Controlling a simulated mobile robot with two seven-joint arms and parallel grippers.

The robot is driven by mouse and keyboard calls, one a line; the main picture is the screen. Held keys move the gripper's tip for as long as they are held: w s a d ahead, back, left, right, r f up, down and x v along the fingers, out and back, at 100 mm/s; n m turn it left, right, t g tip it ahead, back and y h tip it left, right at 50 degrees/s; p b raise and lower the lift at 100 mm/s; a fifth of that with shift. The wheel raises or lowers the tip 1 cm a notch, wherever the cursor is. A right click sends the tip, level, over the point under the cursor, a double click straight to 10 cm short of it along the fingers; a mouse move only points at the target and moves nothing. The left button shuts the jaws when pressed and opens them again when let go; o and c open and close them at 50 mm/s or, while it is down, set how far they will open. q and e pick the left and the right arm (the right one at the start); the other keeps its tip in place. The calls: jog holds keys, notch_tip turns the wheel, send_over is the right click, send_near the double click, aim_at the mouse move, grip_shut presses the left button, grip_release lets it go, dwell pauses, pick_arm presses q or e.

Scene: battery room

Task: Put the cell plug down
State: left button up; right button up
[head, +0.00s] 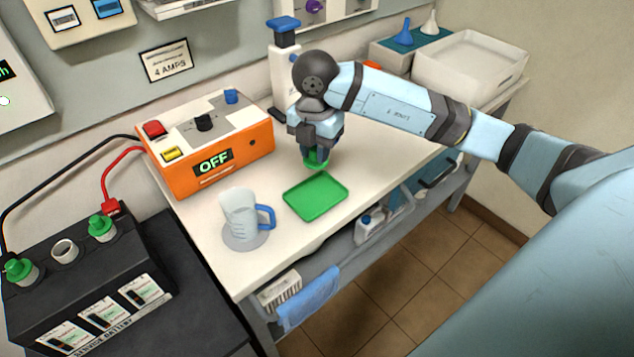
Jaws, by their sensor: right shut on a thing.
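The cell plug (315,163) is a green cap held at the tips of my right gripper (317,155). My right gripper is shut on it, pointing down over the white bench. The plug is just behind a green tray (316,197) that looks empty; I cannot tell whether the plug touches the bench. Two similar green plugs (101,228) sit on the black battery (85,280) at the lower left, with an open cell (65,251) between them. My left gripper is not in view.
An orange charger (223,161) reading OFF stands left of my gripper. A clear jug (243,215) with a blue handle stands left of the tray. A white bottle with a blue top (284,62) is behind my gripper. A white basin (470,65) is at the back right.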

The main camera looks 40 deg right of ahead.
send_over(316, 196)
notch_tip(316, 196, down, 6)
jog(key=shift+r, duration=0.25)
notch_tip(316, 196, down, 5)
jog(key=shift+f+b, duration=0.15)
jog(key=shift+b, duration=0.15)
jog(key=o, duration=0.9)
